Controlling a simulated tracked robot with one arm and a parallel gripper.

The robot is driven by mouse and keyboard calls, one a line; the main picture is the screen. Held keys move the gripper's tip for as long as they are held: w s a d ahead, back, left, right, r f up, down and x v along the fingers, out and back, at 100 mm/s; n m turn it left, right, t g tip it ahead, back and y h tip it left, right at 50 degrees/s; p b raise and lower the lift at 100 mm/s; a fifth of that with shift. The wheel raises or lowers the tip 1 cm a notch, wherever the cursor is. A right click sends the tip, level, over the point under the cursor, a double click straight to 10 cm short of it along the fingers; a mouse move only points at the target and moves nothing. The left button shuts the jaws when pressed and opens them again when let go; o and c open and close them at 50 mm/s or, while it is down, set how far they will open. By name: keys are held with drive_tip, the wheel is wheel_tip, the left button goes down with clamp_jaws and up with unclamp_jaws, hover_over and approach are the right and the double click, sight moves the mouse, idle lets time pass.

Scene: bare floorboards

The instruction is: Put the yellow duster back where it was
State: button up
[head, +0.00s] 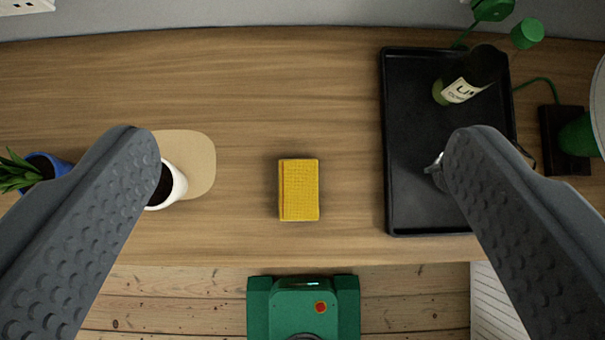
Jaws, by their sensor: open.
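The yellow duster (299,190) is a small folded rectangular block of cloth. It lies on the wooden table top, near the middle of its front part, with bare wood around it. My gripper (301,155) is open, its two grey ridged fingers spread wide to the left and right of the duster. Nothing is between the fingertips at their height, and neither finger appears to touch the duster.
A black tray (408,215) on the right holds a dark bottle (462,85) and a partly hidden metallic thing. On the left are a white cup (179,187), a beige mat (200,150) and a blue potted plant (40,166). A green lamp (580,137) stands far right.

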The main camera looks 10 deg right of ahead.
drive_tip(key=s+r+t, duration=0.3)
drive_tip(key=s+r, duration=0.3)
drive_tip(key=r, duration=0.4)
drive_tip(key=s+d+r+t, duration=0.1)
drive_tip(key=s+r+t, duration=0.2)
drive_tip(key=s+r, duration=0.3)
wheel_tip(320, 180, up, 5)
drive_tip(key=shift+d+r+t, duration=0.1)
drive_tip(key=shift+d+t, duration=0.1)
drive_tip(key=shift+t, duration=0.1)
